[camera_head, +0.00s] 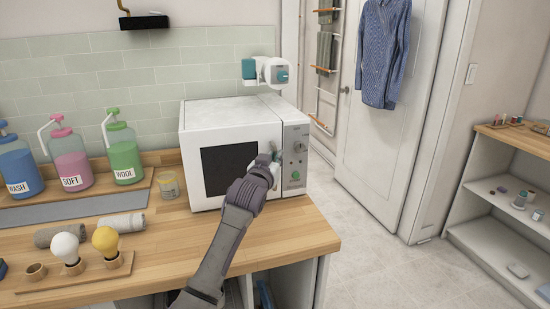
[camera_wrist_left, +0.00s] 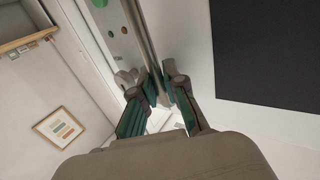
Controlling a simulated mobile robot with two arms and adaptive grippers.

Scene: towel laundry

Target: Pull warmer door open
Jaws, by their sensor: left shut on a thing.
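The warmer (camera_head: 221,112) is a white microwave-like box on the wooden counter, with a dark window (camera_head: 229,165) in its front door and a grey control panel (camera_head: 295,150) at the right. The door looks closed. My left gripper (camera_head: 271,160) is at the right edge of the door, by the panel. In the left wrist view my left gripper (camera_wrist_left: 163,90) has its green-padded fingers shut on the metal door handle (camera_wrist_left: 143,40), a long bar. The dark window (camera_wrist_left: 266,50) shows at the right there. My right gripper is not in view.
Blue, pink and green bottles (camera_head: 124,150) stand at the left of the counter (camera_head: 180,225). A small jar (camera_head: 168,185), rolled towels (camera_head: 120,223) and a bulb tray (camera_head: 75,278) lie left of the warmer. Counter in front of the warmer is mostly bare, with my arm above it.

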